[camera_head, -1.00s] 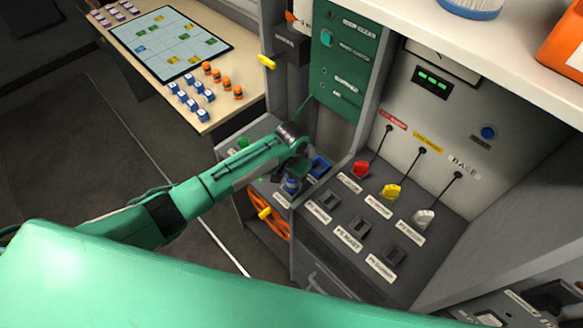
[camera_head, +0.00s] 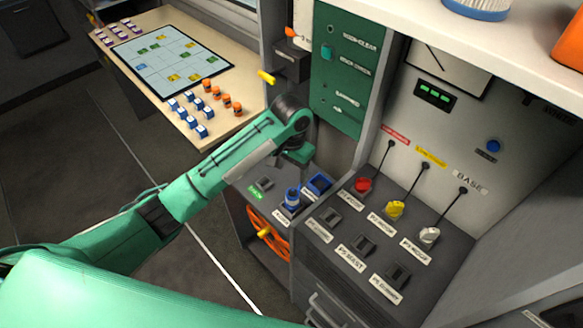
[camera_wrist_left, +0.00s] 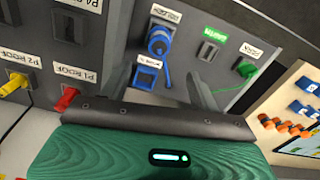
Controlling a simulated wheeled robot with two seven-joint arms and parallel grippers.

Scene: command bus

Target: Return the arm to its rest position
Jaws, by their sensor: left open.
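My left arm (camera_head: 225,160) reaches in from the left in the head view. Its gripper (camera_head: 297,156) is open and empty, held above the grey side panel and in front of the green cabinet. A blue plug (camera_head: 292,197) stands upright on the panel below the gripper, apart from it. Beside it is a blue-framed socket (camera_head: 318,184). In the left wrist view the blue plug (camera_wrist_left: 158,42), blue-framed socket (camera_wrist_left: 147,76) and a green plug (camera_wrist_left: 245,68) lie beyond the gripper. My right gripper is not in view.
The console with red (camera_head: 363,185), yellow (camera_head: 395,209) and white (camera_head: 429,235) plugs is to the right. A yellow knob (camera_head: 266,77) sticks out near the arm. The floor is clear.

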